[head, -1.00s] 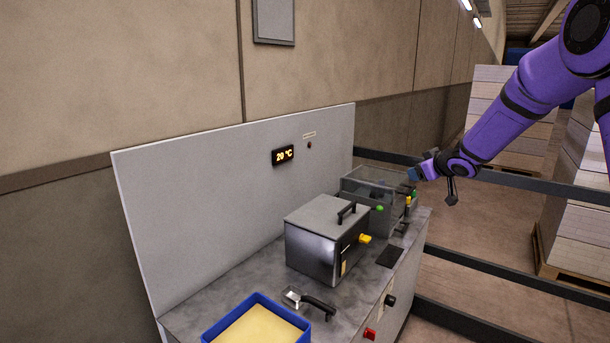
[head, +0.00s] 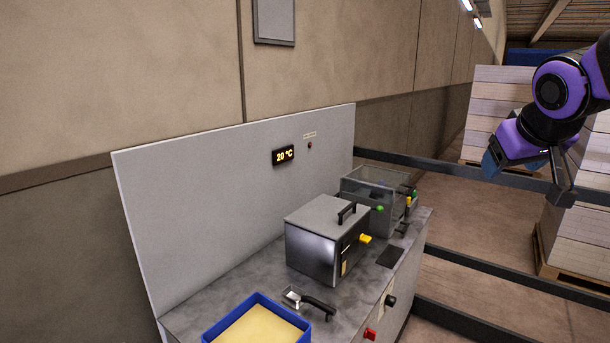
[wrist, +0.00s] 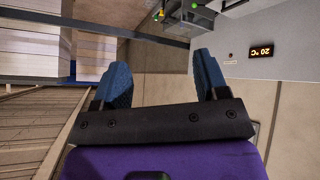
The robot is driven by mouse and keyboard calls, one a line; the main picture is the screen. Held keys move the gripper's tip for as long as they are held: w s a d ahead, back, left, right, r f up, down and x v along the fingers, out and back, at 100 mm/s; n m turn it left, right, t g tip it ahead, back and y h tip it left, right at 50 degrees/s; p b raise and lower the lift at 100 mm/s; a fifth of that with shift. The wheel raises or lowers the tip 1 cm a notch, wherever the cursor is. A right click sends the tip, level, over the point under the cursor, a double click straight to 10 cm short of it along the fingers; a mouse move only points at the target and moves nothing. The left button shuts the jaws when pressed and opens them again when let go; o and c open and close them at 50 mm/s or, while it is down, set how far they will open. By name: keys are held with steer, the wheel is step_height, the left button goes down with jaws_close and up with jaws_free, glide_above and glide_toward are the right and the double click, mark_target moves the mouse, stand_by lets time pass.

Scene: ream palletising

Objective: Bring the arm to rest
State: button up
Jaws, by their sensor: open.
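My arm is purple and black and shows at the right of the head view, raised in front of the pallet stacks. My gripper (wrist: 160,82) shows in the wrist view with its two blue fingers spread apart and nothing between them. In the head view its blue end (head: 490,164) is partly seen, clear of the bench and in front of the dark rail.
A grey bench (head: 225,302) carries a metal box with a handle (head: 318,245), a clear-sided box (head: 372,194), a scoop (head: 310,302) and a blue tray (head: 210,335). Dark rails (head: 470,267) run behind. Stacked reams (head: 495,105) stand on pallets at the right.

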steer(key=s+a+f+g+y, duration=0.1)
steer(key=s+a+f, duration=0.1)
steer(key=s, duration=0.7)
steer(key=s+a+f+g+y, duration=0.1)
steer(key=s+a+f+g, duration=0.1)
steer(key=s, duration=0.7)
steer(key=shift+a, duration=0.15)
steer(key=shift+f, duration=0.1)
steer(key=shift+c, duration=0.4)
